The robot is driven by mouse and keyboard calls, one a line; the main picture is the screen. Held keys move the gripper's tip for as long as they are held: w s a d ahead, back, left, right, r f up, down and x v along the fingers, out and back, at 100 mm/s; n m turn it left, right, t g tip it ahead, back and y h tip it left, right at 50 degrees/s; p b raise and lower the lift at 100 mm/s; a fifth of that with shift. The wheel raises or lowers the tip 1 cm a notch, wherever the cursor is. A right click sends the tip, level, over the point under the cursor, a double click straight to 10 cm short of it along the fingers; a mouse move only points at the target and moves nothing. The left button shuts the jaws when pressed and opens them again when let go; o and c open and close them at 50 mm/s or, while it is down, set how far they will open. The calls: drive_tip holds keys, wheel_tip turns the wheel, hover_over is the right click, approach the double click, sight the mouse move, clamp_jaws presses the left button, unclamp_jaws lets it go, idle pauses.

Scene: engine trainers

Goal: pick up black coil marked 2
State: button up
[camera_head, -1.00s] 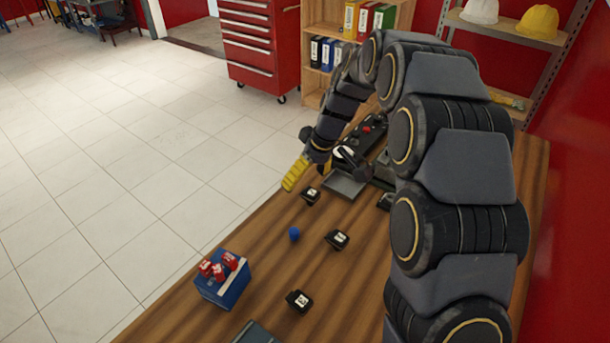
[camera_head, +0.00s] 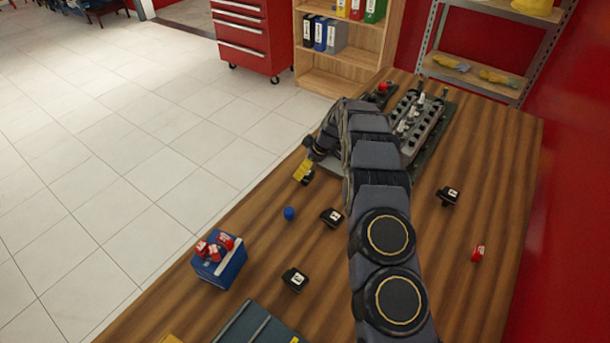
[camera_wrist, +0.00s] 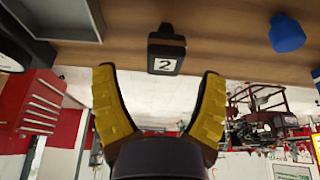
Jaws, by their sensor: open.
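The black coil marked 2 (camera_wrist: 166,50) is in the upper middle of the wrist view, on the wooden table, its white label facing the camera. My gripper (camera_wrist: 158,72) has two yellow fingers spread wide, with the coil just beyond and between their tips. Nothing is held. In the head view my gripper (camera_head: 303,170) is at the table's left edge, and the coil (camera_head: 308,180) shows only as a small dark part beside the yellow fingers.
A blue knob (camera_head: 289,213) lies near the coil. More black coils (camera_head: 332,217) (camera_head: 294,280) (camera_head: 448,196) and a red part (camera_head: 478,253) lie on the table (camera_head: 440,270). A blue box (camera_head: 219,270) holds red parts. An engine block (camera_head: 415,125) stands behind my arm.

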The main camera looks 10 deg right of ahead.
drive_tip(key=x, duration=0.4)
drive_tip(key=shift+s+a+f, duration=0.15)
drive_tip(key=shift+f, duration=0.1)
drive_tip(key=c, duration=1.2)
